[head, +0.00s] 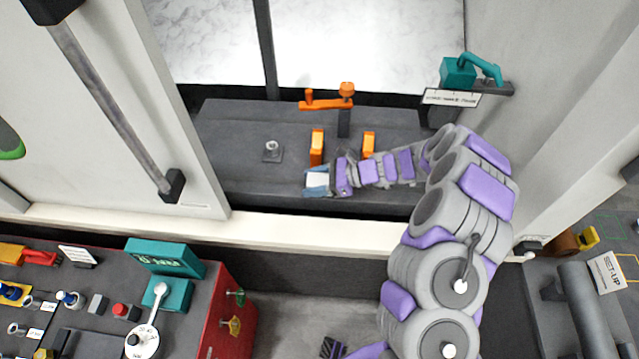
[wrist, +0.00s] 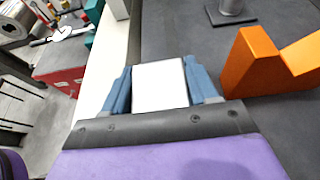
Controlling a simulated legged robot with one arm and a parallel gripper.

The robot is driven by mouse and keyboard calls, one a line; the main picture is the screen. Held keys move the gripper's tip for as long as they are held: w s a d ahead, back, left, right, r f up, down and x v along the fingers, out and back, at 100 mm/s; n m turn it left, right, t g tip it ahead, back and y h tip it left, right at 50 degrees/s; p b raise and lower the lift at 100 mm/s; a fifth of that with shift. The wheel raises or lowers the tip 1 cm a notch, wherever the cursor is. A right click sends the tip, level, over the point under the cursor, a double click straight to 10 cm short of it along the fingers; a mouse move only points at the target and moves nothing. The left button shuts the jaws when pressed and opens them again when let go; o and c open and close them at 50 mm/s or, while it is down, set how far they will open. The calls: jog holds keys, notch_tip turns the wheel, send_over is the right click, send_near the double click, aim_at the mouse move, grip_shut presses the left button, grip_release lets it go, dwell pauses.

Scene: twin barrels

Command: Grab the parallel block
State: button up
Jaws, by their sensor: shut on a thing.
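My gripper (head: 317,187) is over the dark grey shelf (head: 235,130), near its front edge in the head view. Its blue fingers are closed on the two sides of a white block (head: 316,179). In the wrist view the white block (wrist: 160,84) sits between the blue fingers of my gripper (wrist: 161,88), its flat top showing. I cannot tell whether the block touches the shelf.
An orange angled piece (wrist: 255,62) stands right of the fingers in the wrist view. In the head view, an orange upright (head: 317,147), an orange handle (head: 326,103) and a small grey post (head: 272,148) are nearby. A red cabinet (head: 225,315) stands front left.

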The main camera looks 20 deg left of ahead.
grip_shut()
jog(key=shift+w+r, duration=0.1)
jog(key=shift+r, duration=0.05)
dwell(0.4)
